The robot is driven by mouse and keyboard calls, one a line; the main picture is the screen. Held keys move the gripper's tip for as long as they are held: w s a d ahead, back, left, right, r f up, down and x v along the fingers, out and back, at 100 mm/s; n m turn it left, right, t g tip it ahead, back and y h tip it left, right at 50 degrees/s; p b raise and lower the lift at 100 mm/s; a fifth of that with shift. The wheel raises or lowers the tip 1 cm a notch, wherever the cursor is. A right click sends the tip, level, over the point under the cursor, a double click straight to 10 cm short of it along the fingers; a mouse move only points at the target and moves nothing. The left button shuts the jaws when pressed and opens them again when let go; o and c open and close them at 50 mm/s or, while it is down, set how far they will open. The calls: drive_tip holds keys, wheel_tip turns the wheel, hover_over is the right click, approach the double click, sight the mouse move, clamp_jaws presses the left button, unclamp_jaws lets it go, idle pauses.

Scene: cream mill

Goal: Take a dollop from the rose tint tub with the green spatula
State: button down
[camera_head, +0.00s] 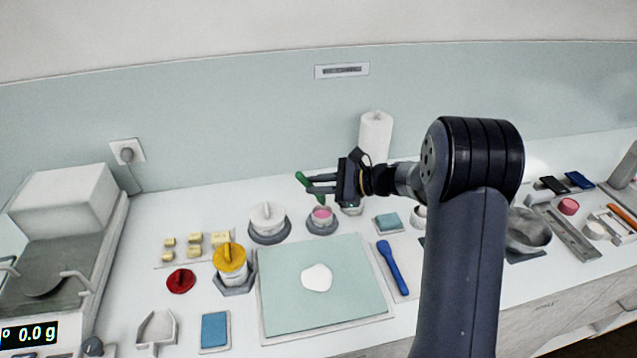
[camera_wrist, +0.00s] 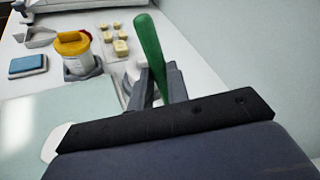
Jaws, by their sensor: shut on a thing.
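My gripper (camera_head: 322,184) is shut on the green spatula (camera_head: 302,180), just above and behind the rose tint tub (camera_head: 322,214). The tub is a small open cup with pink content, standing on a dark base. In the wrist view the spatula's green handle (camera_wrist: 151,55) rises from between the two fingers (camera_wrist: 157,85) and leans a little to the left.
A white lidded tub (camera_head: 267,218) stands left of the rose tub. A yellow-lidded jar (camera_head: 230,259) and a red lid (camera_head: 180,281) are further left. A pale green mat (camera_head: 350,262) with a white blob (camera_head: 317,278) lies in front. A blue spatula (camera_head: 393,268) lies right of the mat.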

drive_tip(key=shift+f+b, duration=2.4)
drive_tip(key=shift+f, duration=0.95)
drive_tip(key=shift+r, duration=0.15)
drive_tip(key=shift+r+p, duration=2.05)
drive_tip(key=shift+r, duration=1.35)
